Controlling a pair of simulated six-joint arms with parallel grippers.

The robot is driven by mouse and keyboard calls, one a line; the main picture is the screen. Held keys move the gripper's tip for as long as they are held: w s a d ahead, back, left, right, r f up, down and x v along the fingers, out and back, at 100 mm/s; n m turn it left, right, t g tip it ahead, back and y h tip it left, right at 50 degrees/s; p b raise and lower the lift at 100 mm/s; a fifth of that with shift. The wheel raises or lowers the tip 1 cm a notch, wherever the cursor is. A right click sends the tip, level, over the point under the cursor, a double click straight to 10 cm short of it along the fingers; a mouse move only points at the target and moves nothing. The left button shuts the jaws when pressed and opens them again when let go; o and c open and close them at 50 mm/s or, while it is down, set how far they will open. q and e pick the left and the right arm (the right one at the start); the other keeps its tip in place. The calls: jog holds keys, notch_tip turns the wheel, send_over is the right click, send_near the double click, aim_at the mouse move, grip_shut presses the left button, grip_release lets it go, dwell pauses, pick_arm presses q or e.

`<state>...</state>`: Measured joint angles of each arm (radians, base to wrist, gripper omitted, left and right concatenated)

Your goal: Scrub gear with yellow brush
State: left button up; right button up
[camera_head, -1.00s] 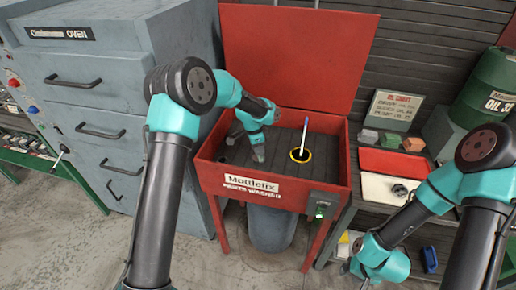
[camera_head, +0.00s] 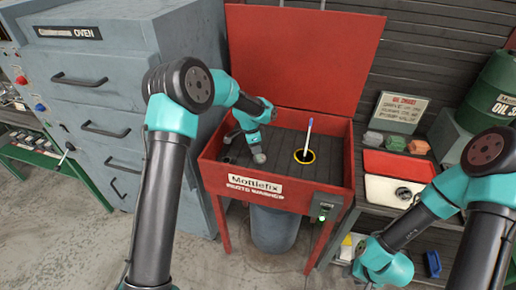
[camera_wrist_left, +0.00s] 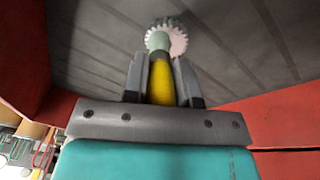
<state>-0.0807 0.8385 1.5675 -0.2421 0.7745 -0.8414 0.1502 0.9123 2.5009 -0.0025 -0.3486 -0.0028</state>
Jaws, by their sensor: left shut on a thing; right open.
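My left gripper (camera_wrist_left: 162,82) is shut on the yellow brush (camera_wrist_left: 160,88). The brush's pale green head points away from the jaws, and a pale toothed gear (camera_wrist_left: 180,40) lies just beyond it; the head overlaps the gear in this view, and I cannot tell for certain whether they touch. In the head view my left gripper (camera_head: 258,153) is low inside the red parts washer, mostly hiding what it holds. My right gripper (camera_head: 362,250) is open and low at the right, beside the washer; its fingers are hard to make out.
The red parts washer (camera_head: 270,185) has raised walls and an upright lid. A grey oven (camera_head: 120,90) is at the left. A shelf at the right holds a red-white container (camera_head: 400,165).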

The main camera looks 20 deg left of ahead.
pick_arm(q)
jog(key=shift+a+f, duration=0.1)
jog(key=shift+a, duration=0.05)
dwell(0.3)
jog(key=shift+d, duration=0.85)
jog(key=shift+d+r, duration=0.2)
jog(key=shift+d, duration=0.55)
jog(key=shift+a+f, duration=0.1)
jog(key=shift+a, duration=0.7)
jog(key=shift+a, duration=0.1)
